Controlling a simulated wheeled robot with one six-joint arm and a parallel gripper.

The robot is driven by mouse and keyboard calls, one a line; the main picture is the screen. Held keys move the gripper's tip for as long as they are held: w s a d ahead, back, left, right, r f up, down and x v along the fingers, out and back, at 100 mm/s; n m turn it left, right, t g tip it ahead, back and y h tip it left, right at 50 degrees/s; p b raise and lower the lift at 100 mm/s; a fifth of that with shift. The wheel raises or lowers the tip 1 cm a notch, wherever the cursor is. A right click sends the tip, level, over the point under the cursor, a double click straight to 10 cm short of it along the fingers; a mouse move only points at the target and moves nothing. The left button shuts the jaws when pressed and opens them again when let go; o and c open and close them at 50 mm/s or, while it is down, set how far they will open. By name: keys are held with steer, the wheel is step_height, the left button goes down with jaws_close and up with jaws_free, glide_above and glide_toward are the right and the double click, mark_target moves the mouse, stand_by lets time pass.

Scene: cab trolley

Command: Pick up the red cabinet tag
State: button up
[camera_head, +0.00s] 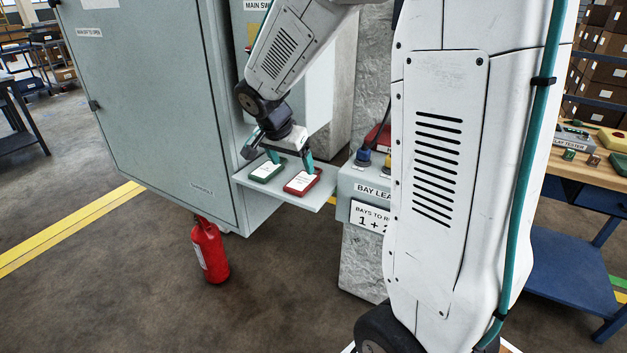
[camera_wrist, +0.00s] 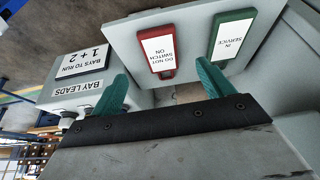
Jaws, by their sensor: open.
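The red cabinet tag (camera_head: 303,182) lies flat on a small grey shelf (camera_head: 318,204) at the cabinet's base. In the wrist view the red tag (camera_wrist: 157,47) has a white label reading "DO NOT SWITCH ON". A green tag (camera_head: 268,171) lies beside it on the left; in the wrist view this green tag (camera_wrist: 231,37) reads "IN SERVICE" and is on the right. My gripper (camera_head: 290,160) is open and empty, just above the back of the tags. In the wrist view its teal fingertips (camera_wrist: 162,75) are spread wide, with the red tag ahead between them.
The tall grey cabinet (camera_head: 160,90) stands left of the shelf. A "BAY LEADS" box (camera_head: 362,185) on a stone-like post stands close on the right, with plugs on top. A red fire extinguisher (camera_head: 210,250) stands on the floor below. A workbench (camera_head: 590,175) is far right.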

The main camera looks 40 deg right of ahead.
mark_target(300, 182)
steer(key=x, duration=0.8)
steer(key=shift+w+d+r, duration=0.1)
steer(key=c, duration=1.1)
steer(key=shift+r, duration=0.1)
steer(key=shift+c, duration=0.2)
steer(key=shift+r, duration=0.2)
steer(key=shift+a, duration=0.25)
steer(key=s+a, duration=0.3)
steer(key=a, duration=0.5)
steer(key=s+a, duration=0.3)
steer(key=a, duration=0.5)
steer(key=shift+a, duration=0.25)
